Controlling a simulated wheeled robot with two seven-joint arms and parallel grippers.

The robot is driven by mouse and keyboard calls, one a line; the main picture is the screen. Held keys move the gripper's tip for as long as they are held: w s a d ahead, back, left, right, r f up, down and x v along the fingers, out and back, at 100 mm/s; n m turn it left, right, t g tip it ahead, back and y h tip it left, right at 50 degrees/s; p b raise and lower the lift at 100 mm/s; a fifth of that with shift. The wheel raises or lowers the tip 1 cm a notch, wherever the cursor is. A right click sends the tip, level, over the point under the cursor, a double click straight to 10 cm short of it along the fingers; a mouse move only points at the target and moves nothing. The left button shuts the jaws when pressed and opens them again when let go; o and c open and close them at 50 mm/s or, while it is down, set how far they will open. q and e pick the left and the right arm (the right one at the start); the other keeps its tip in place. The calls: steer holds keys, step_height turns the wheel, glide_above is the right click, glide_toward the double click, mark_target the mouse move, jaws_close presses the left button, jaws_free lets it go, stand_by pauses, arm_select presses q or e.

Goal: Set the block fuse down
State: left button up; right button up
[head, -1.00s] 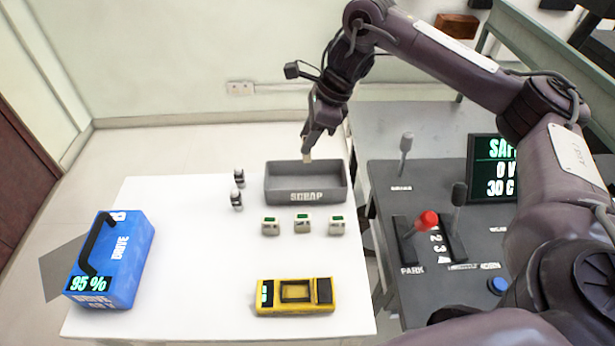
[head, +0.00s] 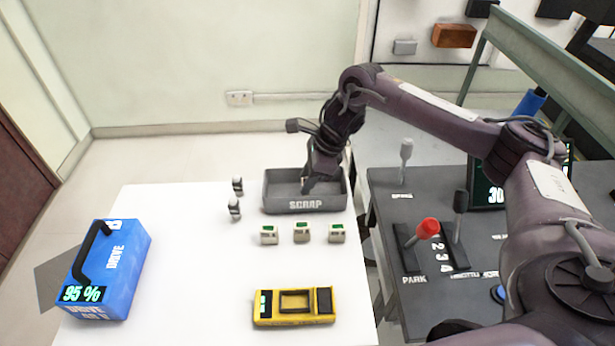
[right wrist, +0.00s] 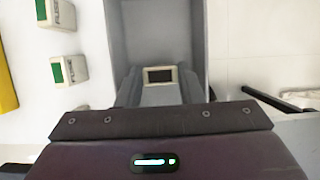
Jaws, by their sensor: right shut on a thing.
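My right gripper (head: 307,186) reaches down into the grey scrap bin (head: 305,206) on the white table. In the right wrist view, the gripper (right wrist: 160,88) is shut on a pale block fuse (right wrist: 159,76) with a dark window. The fuse is inside the bin walls (right wrist: 204,40); whether it touches the floor I cannot tell. In the head view the fuse is hidden by the gripper and the bin's front wall. My left gripper is not in view.
Several white block fuses with green windows, one the middle block (head: 302,232), stand before the bin. A yellow tester (head: 294,307), two small cylinders, one the front cylinder (head: 234,209), and a blue drive pack (head: 110,270) share the table. A lever console (head: 432,210) stands right.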

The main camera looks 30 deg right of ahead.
steer(key=o, duration=1)
steer(key=shift+c, duration=0.2)
steer(key=shift+r, duration=0.1)
steer(key=p+v, duration=0.1)
steer(key=v, duration=1.1)
steer(key=shift+p, duration=0.3)
